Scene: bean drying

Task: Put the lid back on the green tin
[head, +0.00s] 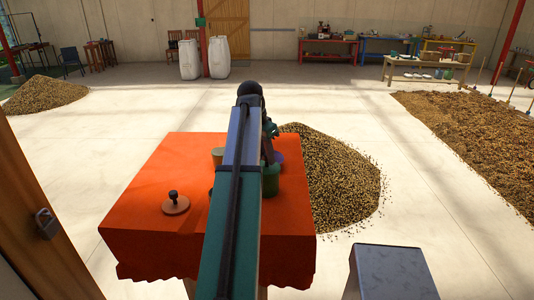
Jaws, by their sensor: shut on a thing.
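The green tin (270,183) stands on the orange cloth, just right of my arm, which hides its left part. My gripper (268,157) points down right over the tin, seen small and partly behind my arm. It is shut on what seems to be the lid, at the tin's top; the held thing is mostly hidden. I cannot tell whether it touches the rim. A flat pinkish-brown disc with a dark knob (176,204) lies on the cloth to the left, apart from the tin.
The orange-covered table (140,215) also bears a yellowish container (217,156) and a bluish one (279,157), both partly hidden near the green tin. The cloth's left side is largely clear. A bean heap (335,180) lies behind right; a grey-topped stand (393,272) is front right.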

